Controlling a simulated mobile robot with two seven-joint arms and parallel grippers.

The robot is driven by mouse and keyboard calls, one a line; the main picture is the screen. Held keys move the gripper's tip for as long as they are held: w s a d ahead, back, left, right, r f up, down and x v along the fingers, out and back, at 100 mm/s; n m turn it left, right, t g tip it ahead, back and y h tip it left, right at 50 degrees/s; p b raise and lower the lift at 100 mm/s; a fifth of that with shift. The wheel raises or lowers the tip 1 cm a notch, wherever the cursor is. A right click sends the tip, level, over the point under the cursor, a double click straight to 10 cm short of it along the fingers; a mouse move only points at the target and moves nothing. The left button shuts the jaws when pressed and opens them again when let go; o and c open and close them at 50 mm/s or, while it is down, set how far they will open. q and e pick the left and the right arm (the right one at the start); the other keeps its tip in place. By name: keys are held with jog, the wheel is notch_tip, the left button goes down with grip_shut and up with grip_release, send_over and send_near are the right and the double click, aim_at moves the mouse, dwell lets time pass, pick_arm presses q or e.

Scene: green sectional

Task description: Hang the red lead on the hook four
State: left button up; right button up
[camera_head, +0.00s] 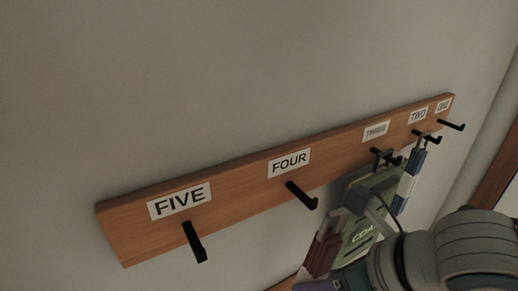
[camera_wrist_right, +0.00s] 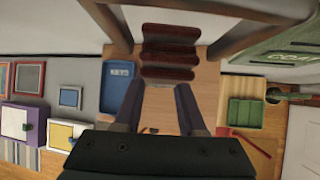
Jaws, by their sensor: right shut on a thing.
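The hook four (camera_head: 302,195) is a bare black peg under the FOUR label on a wooden board (camera_head: 235,205). The dark red lead (camera_head: 322,252) hangs below the board, lower right of hook four and apart from it. In the right wrist view the red banded lead (camera_wrist_right: 168,62) lies at the fingertips, with brown straps beside it. My right gripper (camera_wrist_right: 157,95) is shut on it; in the head view its arm comes from the lower right and hides part of the gripper and lead. My left gripper is not in view.
A green bag-like thing (camera_head: 362,236) hangs under hook three, close behind my right wrist. A blue and white thing (camera_head: 408,182) hangs from hook two. Hook five (camera_head: 195,242) is bare.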

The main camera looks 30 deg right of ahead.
jog(key=w+f+b, duration=0.1)
jog(key=w+b, duration=0.4)
jog(key=w, duration=0.2)
jog(key=shift+a+f, duration=0.35)
jog(key=shift+w, duration=0.1)
dwell(0.8)
jog(key=o, duration=1.1)
jog(key=shift+o, duration=0.2)
